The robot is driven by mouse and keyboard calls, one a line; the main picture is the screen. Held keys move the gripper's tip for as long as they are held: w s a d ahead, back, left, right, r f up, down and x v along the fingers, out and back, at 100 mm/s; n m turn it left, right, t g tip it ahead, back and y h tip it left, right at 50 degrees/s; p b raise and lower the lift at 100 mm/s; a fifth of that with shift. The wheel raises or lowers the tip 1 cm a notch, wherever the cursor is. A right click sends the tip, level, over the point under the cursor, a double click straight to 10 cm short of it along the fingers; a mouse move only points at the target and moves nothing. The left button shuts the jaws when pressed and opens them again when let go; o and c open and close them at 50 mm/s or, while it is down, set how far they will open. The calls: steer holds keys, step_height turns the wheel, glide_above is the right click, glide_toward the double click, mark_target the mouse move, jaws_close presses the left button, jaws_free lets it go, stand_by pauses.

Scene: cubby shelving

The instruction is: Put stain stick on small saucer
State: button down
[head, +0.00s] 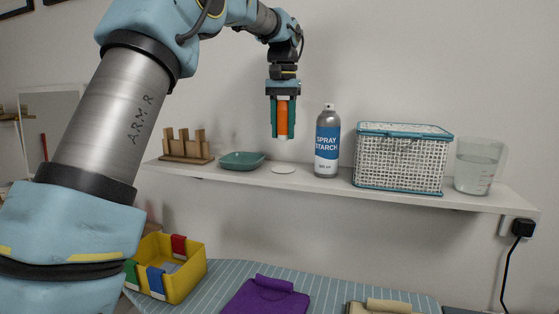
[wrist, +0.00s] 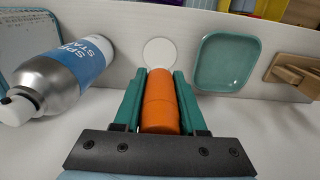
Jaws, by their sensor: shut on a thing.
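An orange stick with a white end, the stain stick (head: 283,120), is upright between the teal fingers of my gripper (head: 283,135). My gripper is shut on it and holds it in the air above the shelf. It also shows in the wrist view (wrist: 160,106). A small flat white disc, which looks like the small saucer (head: 283,170), lies on the shelf below the stick, apart from it. In the wrist view the saucer (wrist: 160,52) shows just beyond the fingertips, partly hidden by the stick. Nothing is seen on it.
A teal dish (head: 241,160) and a wooden rack (head: 187,148) stand left of the saucer. A spray starch can (head: 327,142) stands close on its right, then a white basket (head: 400,162) and a measuring jug (head: 476,168). A yellow bin (head: 182,280) is below.

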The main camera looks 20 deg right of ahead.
mark_target(283, 170)
steer(key=shift+f+p, duration=1)
steer(key=shift+f, duration=2.85)
steer(key=shift+f, duration=0.1)
steer(key=shift+c, duration=2.3)
jaws_free()
step_height(283, 170, up, 12)
steer(key=shift+r+b, duration=0.1)
steer(key=shift+b, duration=0.9)
